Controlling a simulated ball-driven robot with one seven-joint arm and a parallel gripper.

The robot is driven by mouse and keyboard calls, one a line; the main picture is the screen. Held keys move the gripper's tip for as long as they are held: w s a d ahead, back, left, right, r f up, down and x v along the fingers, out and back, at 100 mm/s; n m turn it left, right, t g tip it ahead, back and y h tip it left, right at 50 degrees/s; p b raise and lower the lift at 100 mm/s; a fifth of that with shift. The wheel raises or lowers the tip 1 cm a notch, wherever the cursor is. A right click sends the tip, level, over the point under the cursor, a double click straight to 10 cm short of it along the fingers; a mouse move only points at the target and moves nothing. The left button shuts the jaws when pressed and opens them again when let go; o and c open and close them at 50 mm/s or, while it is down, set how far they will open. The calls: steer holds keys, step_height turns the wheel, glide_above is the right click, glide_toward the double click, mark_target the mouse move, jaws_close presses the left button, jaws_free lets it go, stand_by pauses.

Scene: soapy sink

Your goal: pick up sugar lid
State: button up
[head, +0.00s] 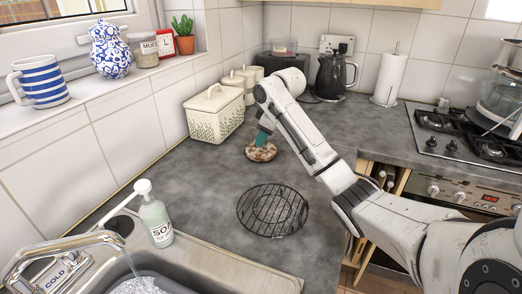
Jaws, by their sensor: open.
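No label reading sugar is legible. Two small cream canisters with knobbed lids stand behind the bread bin; the nearer lid (233,78) sits on its canister, and the other is partly hidden by my arm. My gripper (263,139), with teal fingertips, points down just above a round mottled brown-and-white disc (262,153) on the grey worktop. The gripper is open. Whether the fingertips touch the disc cannot be told from this angle. The disc's far edge is partly covered by the gripper.
A cream lidded bin (214,112) stands left of the gripper. A round black wire rack (272,211) lies in front. A soap bottle (155,216) stands by the running tap and sink. A kettle (331,76) and paper roll (388,79) are behind; the hob (462,133) is right.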

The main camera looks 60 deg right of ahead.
steer(key=shift+x, duration=0.85)
jaws_close()
